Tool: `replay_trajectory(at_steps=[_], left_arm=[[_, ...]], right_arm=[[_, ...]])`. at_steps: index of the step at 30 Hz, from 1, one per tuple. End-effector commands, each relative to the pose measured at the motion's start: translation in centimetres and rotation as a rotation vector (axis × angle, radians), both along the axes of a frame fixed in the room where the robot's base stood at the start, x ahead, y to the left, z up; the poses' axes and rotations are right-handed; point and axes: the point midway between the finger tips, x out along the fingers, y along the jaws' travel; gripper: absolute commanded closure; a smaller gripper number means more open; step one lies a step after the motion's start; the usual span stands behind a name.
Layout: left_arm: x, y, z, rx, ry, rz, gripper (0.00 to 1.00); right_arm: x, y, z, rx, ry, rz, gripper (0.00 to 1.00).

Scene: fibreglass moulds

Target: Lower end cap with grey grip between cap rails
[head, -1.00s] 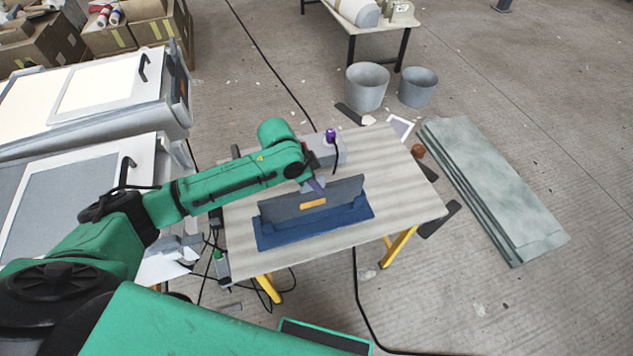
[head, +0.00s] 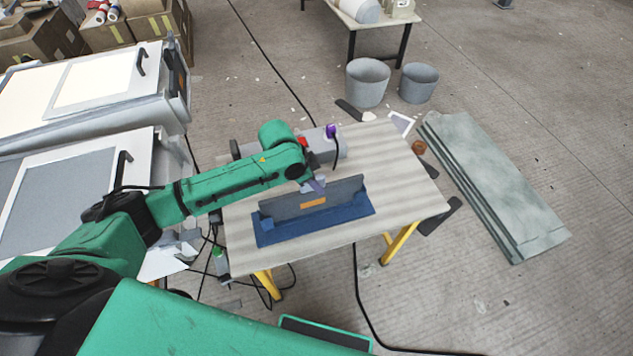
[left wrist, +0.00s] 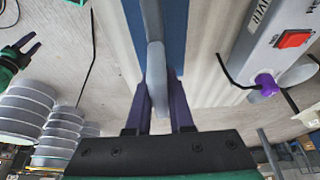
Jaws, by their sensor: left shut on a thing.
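The end cap, a dark grey panel (head: 335,194) with an orange label, stands upright at the blue cap rails (head: 290,233) on the table. Its lower edge is hidden behind the front blue rail, so I cannot tell whether it rests on the bottom. My left gripper (head: 317,186) is above the panel's top edge. In the left wrist view its purple fingers (left wrist: 162,108) are shut on the grey grip (left wrist: 157,70), with blue rail (left wrist: 174,35) beyond. My right gripper (left wrist: 24,49) shows open and empty at the far left of the left wrist view.
The striped table (head: 400,185) has free room right of the rails. A grey device with a red switch (left wrist: 293,39) and a purple knob (head: 331,131) stands behind the cap. Grey bins (head: 367,84) and stacked grey-green sheets (head: 495,185) are on the floor beyond.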

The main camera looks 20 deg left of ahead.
Motion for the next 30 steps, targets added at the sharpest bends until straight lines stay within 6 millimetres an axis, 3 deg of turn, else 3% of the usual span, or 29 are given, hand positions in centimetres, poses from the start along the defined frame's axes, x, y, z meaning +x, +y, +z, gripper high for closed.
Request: replay_trajectory(at_steps=[5,6,8,20,23,30], left_arm=[[0.0,0.0,-0.5,-0.001,-0.001,-0.001,1.0],[0.0,0.0,-0.4,-0.001,-0.001,-0.001,0.69],[0.0,0.0,-0.4,-0.001,-0.001,-0.001,0.46],[-0.1,0.2,0.1,-0.001,-0.001,0.0,0.45],[-0.4,0.8,1.6,-0.001,-0.003,0.001,0.45],[-1.7,2.8,7.3,0.002,-0.005,-0.001,0.45]], right_arm=[[0.0,0.0,-0.3,0.0,0.0,0.0,0.5],[0.0,0.0,-0.2,0.0,0.0,0.0,0.5],[0.0,0.0,-0.2,0.0,0.0,0.0,0.5],[0.0,0.0,-0.3,0.0,0.0,0.001,0.5],[0.0,0.0,-0.4,0.0,0.0,0.0,0.5],[0.0,0.0,-0.9,0.0,0.0,0.0,0.5]])
